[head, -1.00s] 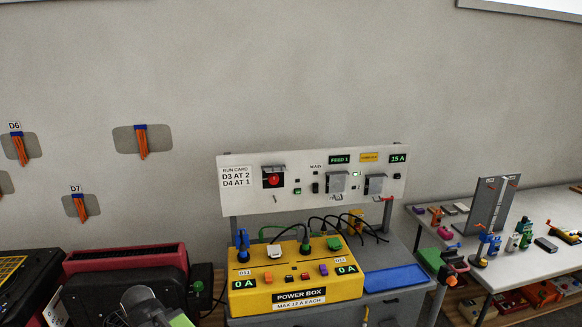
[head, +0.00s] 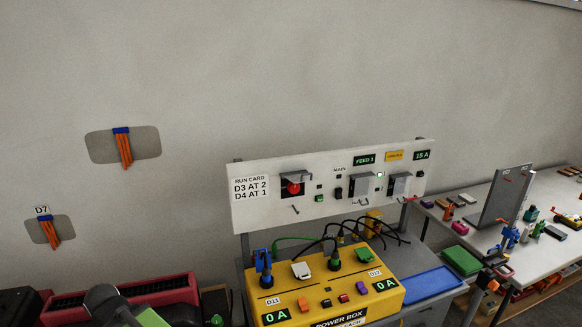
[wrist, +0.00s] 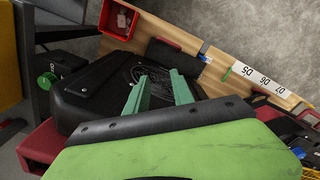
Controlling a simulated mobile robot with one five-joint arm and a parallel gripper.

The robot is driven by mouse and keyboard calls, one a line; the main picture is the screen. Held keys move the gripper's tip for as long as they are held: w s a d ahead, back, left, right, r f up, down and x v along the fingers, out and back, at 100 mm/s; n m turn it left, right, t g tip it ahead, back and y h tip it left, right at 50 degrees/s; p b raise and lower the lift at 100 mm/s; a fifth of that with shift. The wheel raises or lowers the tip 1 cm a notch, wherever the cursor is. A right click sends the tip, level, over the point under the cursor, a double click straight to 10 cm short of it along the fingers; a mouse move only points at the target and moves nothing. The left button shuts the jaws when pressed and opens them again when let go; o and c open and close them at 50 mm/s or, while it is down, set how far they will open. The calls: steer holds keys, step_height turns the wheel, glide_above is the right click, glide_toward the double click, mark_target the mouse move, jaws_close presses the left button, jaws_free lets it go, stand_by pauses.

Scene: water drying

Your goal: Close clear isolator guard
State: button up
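The white control panel (head: 330,205) stands upright behind the yellow power box in the head view. At its left a red knob (head: 294,188) sits under a raised flap (head: 294,174). Two grey, clear-looking covers, one in the middle (head: 362,186) and one at the right (head: 399,184), stand out from the panel. Labels are too small to tell which cover is the isolator guard. My gripper (wrist: 160,88) shows in the wrist view with two green fingers apart and nothing between them. It is over a black machine, well away from the panel, which the wrist view does not show.
The yellow power box (head: 335,285) with plugs and cables stands in front of the panel. A blue tray (head: 428,283) lies at its right. A workbench (head: 545,205) with small items is farther right. A red bin (wrist: 119,20) stands near the black machine (wrist: 95,95).

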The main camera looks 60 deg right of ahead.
steer(key=shift+w+r, duration=0.15)
step_height(320, 180, up, 8)
steer(key=w+d+p, duration=0.2)
steer(key=d+p, duration=0.1)
steer(key=p, duration=0.5)
steer(key=d+r+n+h, duration=0.1)
steer(key=d, duration=0.2)
steer(key=d+r+n+h+p, duration=0.1)
steer(key=d, duration=0.3)
steer(key=d+h, duration=0.2)
steer(key=d, duration=0.1)
steer(key=shift+w+d+r+n+p, duration=0.25)
steer(key=shift+w+r+n+p, duration=0.05)
steer(key=shift+w+r+n, duration=0.1)
steer(key=s+d+r+n+g+h, duration=0.1)
steer(key=d+r+n+h, duration=0.15)
steer(key=d, duration=0.45)
steer(key=s+d+r+n+g+h, duration=0.1)
steer(key=d+r+g, duration=0.15)
steer(key=d, duration=0.45)
steer(key=n+g+h+p, duration=0.2)
steer(key=n+g+h, duration=0.3)
steer(key=g+h, duration=0.2)
glide_toward(311, 174)
steer(key=x, duration=1.1)
steer(key=shift+s+d, duration=0.15)
steer(key=shift+d, duration=0.25)
